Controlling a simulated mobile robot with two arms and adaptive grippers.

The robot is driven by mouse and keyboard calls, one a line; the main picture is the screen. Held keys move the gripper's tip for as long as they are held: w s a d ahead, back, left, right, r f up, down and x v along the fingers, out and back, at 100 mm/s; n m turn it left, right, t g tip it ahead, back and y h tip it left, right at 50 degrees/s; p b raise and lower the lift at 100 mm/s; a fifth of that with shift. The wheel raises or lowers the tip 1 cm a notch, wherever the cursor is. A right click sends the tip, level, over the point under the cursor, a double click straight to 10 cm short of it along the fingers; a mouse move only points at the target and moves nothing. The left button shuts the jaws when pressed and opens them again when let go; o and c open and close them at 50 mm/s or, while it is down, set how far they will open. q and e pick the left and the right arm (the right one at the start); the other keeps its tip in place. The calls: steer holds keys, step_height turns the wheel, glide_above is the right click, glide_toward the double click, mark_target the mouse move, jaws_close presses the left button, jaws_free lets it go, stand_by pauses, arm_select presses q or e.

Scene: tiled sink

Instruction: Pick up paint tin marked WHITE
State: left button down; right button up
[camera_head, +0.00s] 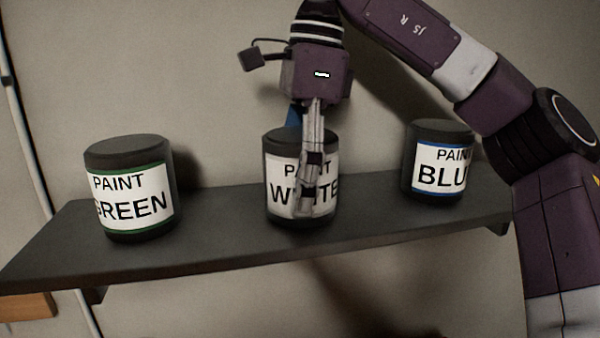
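The paint tin marked WHITE (281,200) is dark with a white label and stands upright in the middle of the shelf. My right gripper (309,185) comes down over it from above. A grey finger hangs in front of the label and covers its middle letters. A small blue part shows just above the tin's lid, behind the finger. Any finger behind the tin is hidden, so I cannot tell whether the gripper touches or grasps it. My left gripper is not in view.
A tin marked GREEN (131,202) stands left on the dark shelf (222,237), and a tin marked BLUE (437,178) stands right, near my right arm. Bare shelf lies between the tins. The wall is close behind. A pale pipe (27,140) runs down the left.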

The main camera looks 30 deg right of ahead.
mark_target(290, 133)
steer(key=c, duration=1.3)
steer(key=shift+r, duration=0.2)
steer(key=shift+w+r, duration=0.1)
steer(key=shift+r, duration=4.7)
